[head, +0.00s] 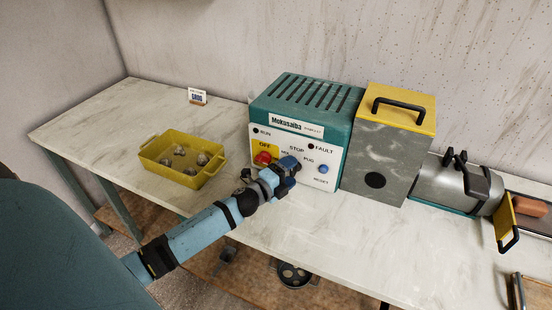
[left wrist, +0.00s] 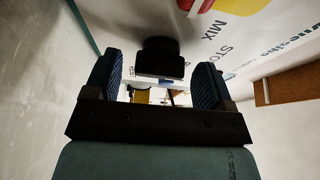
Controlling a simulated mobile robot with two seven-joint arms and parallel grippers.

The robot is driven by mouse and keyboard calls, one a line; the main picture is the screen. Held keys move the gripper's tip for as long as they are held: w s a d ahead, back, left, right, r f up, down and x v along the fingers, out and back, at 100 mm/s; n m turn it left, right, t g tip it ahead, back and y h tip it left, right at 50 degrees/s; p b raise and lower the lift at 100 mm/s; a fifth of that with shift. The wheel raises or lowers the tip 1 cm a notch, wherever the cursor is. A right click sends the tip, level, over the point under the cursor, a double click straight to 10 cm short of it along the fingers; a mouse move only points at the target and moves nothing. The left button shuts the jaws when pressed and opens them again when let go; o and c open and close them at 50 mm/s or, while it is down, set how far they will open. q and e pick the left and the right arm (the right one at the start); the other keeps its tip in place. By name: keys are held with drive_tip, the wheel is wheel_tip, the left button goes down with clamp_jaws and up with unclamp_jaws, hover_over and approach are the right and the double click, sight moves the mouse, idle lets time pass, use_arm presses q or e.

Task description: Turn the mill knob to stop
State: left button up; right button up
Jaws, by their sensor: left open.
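The teal mill control box (head: 346,120) stands on the table with a white front panel (head: 335,156) marked RUN, FAULT, MIX, STOP, PUG and RESET. My left gripper (head: 290,166) is at this panel, just below the STOP label, and hides the knob in the head view. In the left wrist view the black knob (left wrist: 160,62) sits between the two open blue-padded fingers of the left gripper (left wrist: 156,80). A gap shows on each side of the knob. Which label it points to is unclear. My right gripper is not in view.
A red button (head: 263,158) on a yellow OFF plate is left of the gripper; a blue button (head: 323,169) is right. A yellow tray (head: 210,172) holds several small lumps. A grey block (head: 385,155) with a yellow lid and a metal barrel (head: 430,184) stand right.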

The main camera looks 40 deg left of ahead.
use_arm(q)
drive_tip(key=s, duration=0.4)
drive_tip(key=s+a, duration=0.1)
drive_tip(key=s, duration=0.3)
drive_tip(key=s+a, duration=0.1)
drive_tip(key=s, duration=0.4)
drive_tip(key=shift+s+a+b, duration=0.1)
drive_tip(key=shift+b, duration=0.3)
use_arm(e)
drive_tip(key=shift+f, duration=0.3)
